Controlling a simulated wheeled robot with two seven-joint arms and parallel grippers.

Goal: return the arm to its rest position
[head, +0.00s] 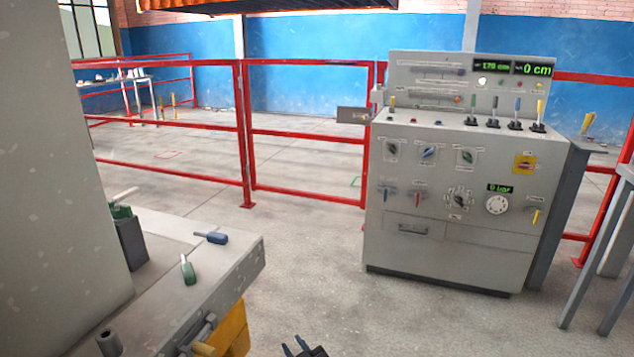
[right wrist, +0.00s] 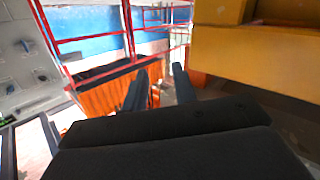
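My right gripper (head: 294,346) shows at the bottom edge of the head view, low over the floor between the workbench and the control panel. Only its dark fingers and part of its body are in frame. In the right wrist view its two fingers (right wrist: 160,76) stand apart with nothing between them, so it is open and empty. It touches nothing that I can see. My left gripper is in neither view.
A grey control panel (head: 420,235) with knobs, levers and green displays stands at the right. Red railings (head: 246,135) run behind. Open floor (head: 320,260) lies between.

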